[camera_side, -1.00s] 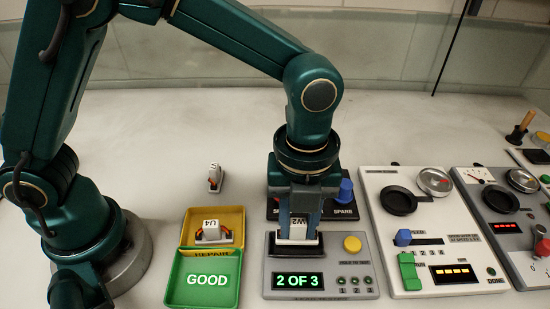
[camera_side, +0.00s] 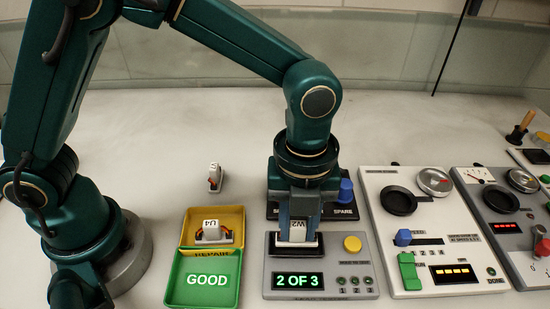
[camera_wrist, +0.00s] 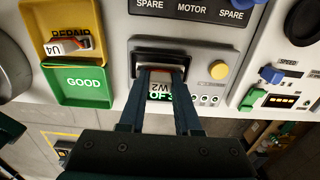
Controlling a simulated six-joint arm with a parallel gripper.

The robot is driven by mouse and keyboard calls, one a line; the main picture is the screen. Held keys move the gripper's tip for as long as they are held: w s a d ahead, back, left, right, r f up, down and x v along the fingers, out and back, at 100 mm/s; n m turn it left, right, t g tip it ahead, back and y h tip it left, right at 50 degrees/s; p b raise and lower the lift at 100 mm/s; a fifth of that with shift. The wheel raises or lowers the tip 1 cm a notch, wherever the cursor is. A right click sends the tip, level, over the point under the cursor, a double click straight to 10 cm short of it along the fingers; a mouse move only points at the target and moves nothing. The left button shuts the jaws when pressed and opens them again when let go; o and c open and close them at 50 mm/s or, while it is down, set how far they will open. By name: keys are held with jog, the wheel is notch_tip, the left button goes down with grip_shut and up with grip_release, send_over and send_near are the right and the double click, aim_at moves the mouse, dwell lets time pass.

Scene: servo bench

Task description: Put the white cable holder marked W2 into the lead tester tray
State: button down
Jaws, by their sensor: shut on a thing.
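The white cable holder W2 (camera_side: 297,230) is upright at the black tray of the lead tester (camera_side: 272,262). My gripper (camera_side: 298,238) is shut on it, pointing straight down, with a finger on each side. In the wrist view the W2 label (camera_wrist: 160,87) shows between the fingers, and the black tray (camera_wrist: 166,57) lies just beyond. The fingers hide the holder's lower part, so I cannot tell whether it rests on the tray floor. The tester display (camera_side: 298,281) reads "2 OF 3".
A yellow REPAIR bin (camera_side: 236,218) holds a white holder marked U4 (camera_side: 211,231). A green GOOD bin (camera_side: 180,285) lies in front of it. Another white holder (camera_side: 214,177) stands behind. A yellow button (camera_side: 352,244) and a grey-white panel (camera_side: 447,240) are to the right.

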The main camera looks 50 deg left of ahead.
jog(key=shift+f, duration=0.8)
dwell(1.9)
jog(key=c, duration=0.5)
grip_release()
jog(key=shift+r, duration=0.1)
jog(key=shift+r, duration=2.45)
jog(key=shift+r, duration=2)
